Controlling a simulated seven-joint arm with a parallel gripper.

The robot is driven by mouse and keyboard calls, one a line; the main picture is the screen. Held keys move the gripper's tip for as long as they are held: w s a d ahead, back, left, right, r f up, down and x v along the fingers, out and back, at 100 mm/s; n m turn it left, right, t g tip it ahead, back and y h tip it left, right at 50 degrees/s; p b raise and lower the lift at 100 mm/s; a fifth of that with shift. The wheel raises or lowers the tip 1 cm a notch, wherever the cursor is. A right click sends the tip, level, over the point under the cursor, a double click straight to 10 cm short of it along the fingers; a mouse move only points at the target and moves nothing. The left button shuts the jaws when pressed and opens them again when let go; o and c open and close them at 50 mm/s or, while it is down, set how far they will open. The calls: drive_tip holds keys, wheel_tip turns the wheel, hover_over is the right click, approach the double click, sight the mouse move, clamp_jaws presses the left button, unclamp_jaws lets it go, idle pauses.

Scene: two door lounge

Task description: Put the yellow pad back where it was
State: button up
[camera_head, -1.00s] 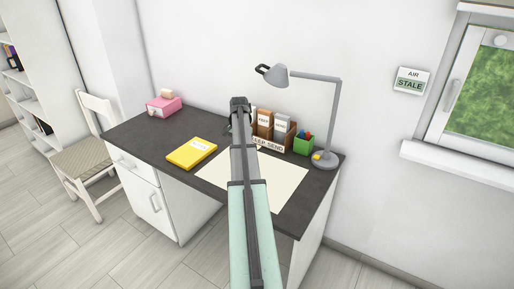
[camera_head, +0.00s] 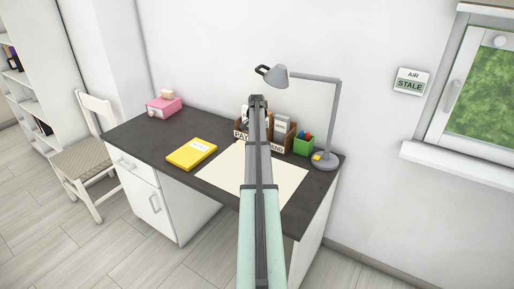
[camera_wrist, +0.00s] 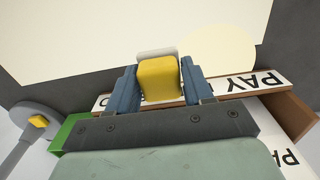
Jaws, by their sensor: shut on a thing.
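My gripper (camera_wrist: 158,88) is shut on a small yellow block (camera_wrist: 158,80) with a white part at its far side. I cannot tell whether this block is the task's yellow pad. In the head view my arm reaches over the desk and my gripper (camera_head: 258,102) is in front of the wooden organizer; the held block is hidden there. A flat yellow pad or book (camera_head: 190,155) with a white label lies on the dark desk (camera_head: 155,137), left of the cream sheet (camera_head: 285,178), apart from my gripper.
A wooden organizer (camera_head: 291,138) with labelled slots stands at the back of the desk. Right of it are a green pen pot (camera_head: 303,147) and a grey lamp (camera_head: 331,120). A pink box (camera_head: 163,106) is at the back left. The desk between pink box and organizer is clear.

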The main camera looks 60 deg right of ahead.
wheel_tip(320, 180, down, 3)
drive_tip(key=shift+f, duration=0.1)
drive_tip(key=shift+d+f, duration=0.2)
drive_tip(key=shift+f, duration=0.05)
drive_tip(key=o, duration=1)
drive_tip(key=shift+f, duration=0.1)
drive_tip(key=shift+r, duration=3.9)
